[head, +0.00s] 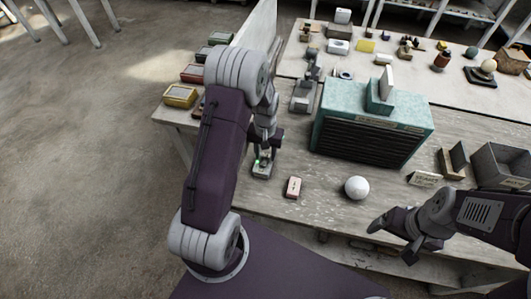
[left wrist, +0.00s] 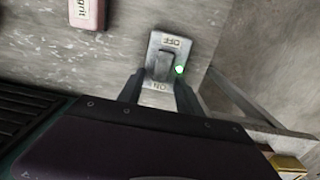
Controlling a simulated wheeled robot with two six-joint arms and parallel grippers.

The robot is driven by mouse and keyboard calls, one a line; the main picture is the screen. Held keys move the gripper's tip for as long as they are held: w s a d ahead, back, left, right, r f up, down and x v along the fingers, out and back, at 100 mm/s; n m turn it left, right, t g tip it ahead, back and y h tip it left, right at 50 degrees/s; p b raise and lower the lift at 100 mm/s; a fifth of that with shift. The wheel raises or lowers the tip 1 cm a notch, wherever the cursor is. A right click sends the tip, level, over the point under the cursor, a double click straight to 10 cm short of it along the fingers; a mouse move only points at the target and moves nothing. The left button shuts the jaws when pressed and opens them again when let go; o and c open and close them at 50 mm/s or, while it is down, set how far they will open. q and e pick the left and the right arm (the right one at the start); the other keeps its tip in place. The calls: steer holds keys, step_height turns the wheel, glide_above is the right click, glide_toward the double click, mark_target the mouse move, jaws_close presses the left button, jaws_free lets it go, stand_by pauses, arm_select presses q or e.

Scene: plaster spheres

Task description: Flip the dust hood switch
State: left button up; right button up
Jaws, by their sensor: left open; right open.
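The dust hood switch (head: 261,170) is a small grey plate on the table's left edge, with a green light glowing on it. In the left wrist view the switch (left wrist: 167,62) shows a dark rocker between the letters OFF and ON. I cannot tell which way the rocker is tipped. My left gripper (head: 265,150) is over the switch. In the left wrist view its two fingers (left wrist: 160,94) are apart, on either side of the ON end, with nothing between them; touching cannot be told. My right gripper (head: 395,232) hangs by the table's front edge, away from the switch.
The teal dust hood (head: 345,105) with a dark slatted front stands right of the switch. A pink-and-white grit block (head: 293,187) and a white plaster sphere (head: 357,188) lie before it. A grey bin (head: 500,165) stands at the right. Coloured boxes (head: 180,96) line the left.

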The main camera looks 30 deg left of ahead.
arm_select(q)
jaws_close()
steer(key=shift+f+t+b, duration=0.1)
steer(key=shift+t+b, duration=0.2)
steer(key=shift+b, duration=0.15)
steer(key=t+b, duration=0.1)
steer(key=b, duration=0.2)
steer(key=t+y+b, duration=0.1)
steer(key=t+b, duration=0.1)
steer(key=b, duration=0.1)
steer(key=shift+s+d+b, duration=0.15)
steer(key=shift+s+b, duration=0.25)
steer(key=shift+s+r+t+b, duration=0.15)
steer(key=shift+r+t+b, duration=0.2)
steer(key=shift+b, duration=0.2)
steer(key=shift+r, duration=0.1)
jaws_free()
